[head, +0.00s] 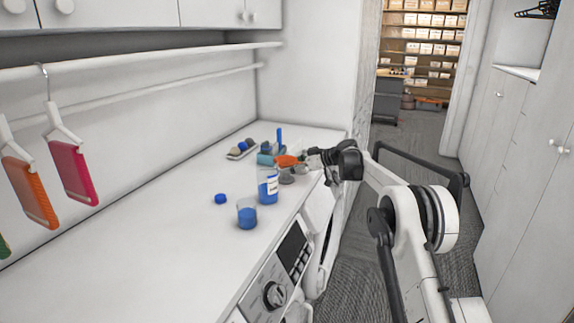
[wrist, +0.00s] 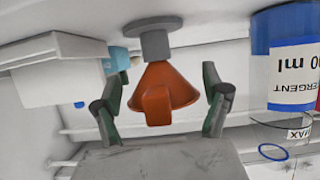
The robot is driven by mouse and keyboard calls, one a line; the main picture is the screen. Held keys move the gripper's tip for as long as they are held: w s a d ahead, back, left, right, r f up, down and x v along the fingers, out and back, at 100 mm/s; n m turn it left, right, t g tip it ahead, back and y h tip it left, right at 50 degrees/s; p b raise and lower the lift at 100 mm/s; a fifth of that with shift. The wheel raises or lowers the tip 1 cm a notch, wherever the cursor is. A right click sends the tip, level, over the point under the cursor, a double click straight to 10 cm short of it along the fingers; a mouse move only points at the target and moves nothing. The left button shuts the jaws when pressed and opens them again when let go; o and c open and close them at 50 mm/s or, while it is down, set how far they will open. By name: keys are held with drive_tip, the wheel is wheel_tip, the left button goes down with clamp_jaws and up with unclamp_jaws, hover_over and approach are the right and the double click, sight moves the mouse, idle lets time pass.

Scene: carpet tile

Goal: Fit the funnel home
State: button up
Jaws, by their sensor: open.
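The orange funnel (head: 287,160) is near the far right end of the white counter. In the wrist view the funnel (wrist: 165,90) lies between my gripper's two dark green fingers, its narrower end toward a grey stepped base (wrist: 155,42). This base also shows in the head view (head: 287,177), just below the funnel. I cannot tell whether the funnel is fully seated on it. My gripper (wrist: 165,76) is open, with a visible gap between each finger and the funnel. In the head view my gripper (head: 311,157) reaches in from the right, small and partly dark.
A detergent bottle (head: 267,187) with blue liquid stands close by; it fills the right of the wrist view (wrist: 292,65). A beaker (head: 247,215) and a blue cap (head: 220,199) are nearer. A teal item (head: 265,159) and a ball tray (head: 240,152) are behind. The near-left counter is clear.

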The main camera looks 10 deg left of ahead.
drive_tip(key=c, duration=1.8)
